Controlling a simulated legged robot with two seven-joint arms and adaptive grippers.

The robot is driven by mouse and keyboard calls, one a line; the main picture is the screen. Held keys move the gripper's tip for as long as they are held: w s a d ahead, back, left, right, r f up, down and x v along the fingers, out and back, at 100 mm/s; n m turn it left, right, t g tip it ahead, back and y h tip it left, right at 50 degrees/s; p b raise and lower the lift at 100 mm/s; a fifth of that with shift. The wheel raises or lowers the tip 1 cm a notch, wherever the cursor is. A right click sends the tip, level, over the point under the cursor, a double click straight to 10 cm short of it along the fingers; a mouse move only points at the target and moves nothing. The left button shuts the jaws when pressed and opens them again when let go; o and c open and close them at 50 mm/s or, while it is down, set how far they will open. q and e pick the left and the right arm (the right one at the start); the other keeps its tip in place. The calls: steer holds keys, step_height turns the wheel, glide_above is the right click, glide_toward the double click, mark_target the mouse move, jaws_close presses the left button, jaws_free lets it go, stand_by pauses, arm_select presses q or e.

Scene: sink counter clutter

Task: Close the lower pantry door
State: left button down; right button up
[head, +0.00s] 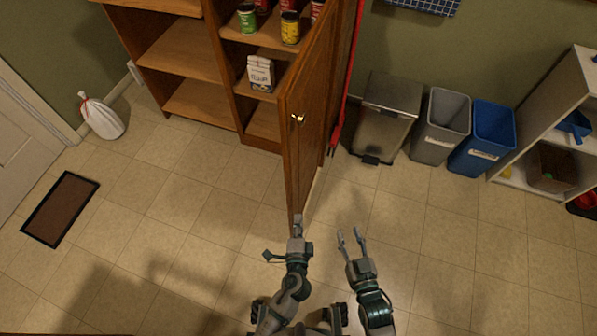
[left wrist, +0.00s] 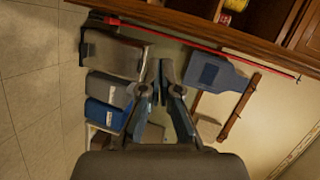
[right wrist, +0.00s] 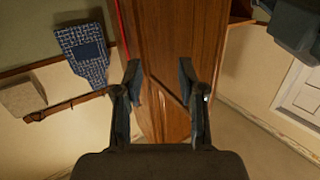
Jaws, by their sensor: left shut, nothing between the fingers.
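The lower pantry door (head: 308,135) is a brown wooden panel with a brass knob (head: 297,119). It stands open, swung out from the pantry (head: 185,55) towards me, and its shelves are exposed. My left gripper (head: 298,219) is shut and empty by the near bottom end of the door in the head view; I cannot tell whether it touches. My right gripper (head: 350,237) is open and empty, to the right of the door. In the right wrist view the door (right wrist: 163,55) shows beyond the open fingers (right wrist: 160,75).
Cans (head: 290,28) and a white bag (head: 260,73) stand on the shelves. A red-handled tool (head: 342,95), a metal bin (head: 386,112), a grey bin (head: 441,122) and a blue bin (head: 487,135) stand right of the door.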

arm_select(q)
steer(key=w+d+r+m+t+b, duration=0.1)
steer(key=w+d+r+m+t, duration=0.15)
steer(key=w+d+r, duration=0.35)
steer(key=w+a, duration=0.5)
steer(key=w, duration=0.1)
steer(key=shift+w+a+r+h, duration=0.15)
steer(key=shift+a+h, duration=0.05)
steer(key=shift+h, duration=0.1)
arm_select(e)
step_height(320, 180, up, 7)
steer(key=t, duration=0.2)
steer(key=shift+d+t+y, duration=0.3)
steer(key=shift+d, duration=0.1)
steer(key=shift+s+f, duration=0.1)
